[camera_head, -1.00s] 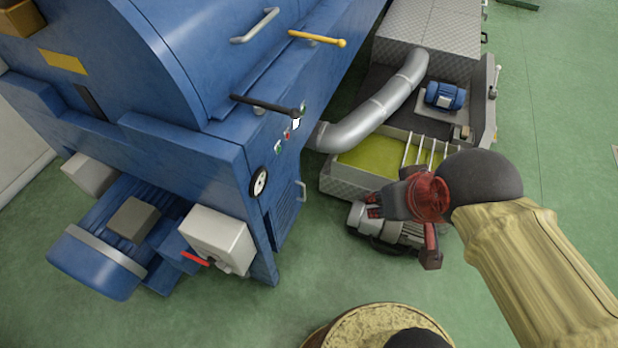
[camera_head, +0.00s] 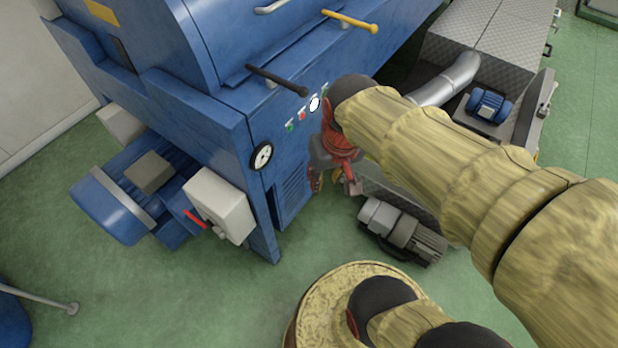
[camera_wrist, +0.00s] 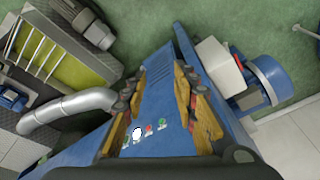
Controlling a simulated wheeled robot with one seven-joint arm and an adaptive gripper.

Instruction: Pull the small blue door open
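The small blue door (camera_head: 291,190) with louvre slits is low on the end of the big blue machine, below the round gauge. It looks shut. In the wrist view the slatted blue door (camera_wrist: 158,85) shows between my fingers. My gripper (camera_head: 335,182) is just right of the door in the head view and hides its handle side. In the wrist view my gripper (camera_wrist: 158,92) has its two fingers wide apart with nothing between them. I cannot make out the door handle now, nor tell whether a finger touches the door.
A white box (camera_head: 220,203) with a red lever juts out left of the door. A black-handled lever (camera_head: 277,80) sticks out above. A grey motor (camera_head: 402,228) stands on the floor at right. Green floor in front of the door is clear.

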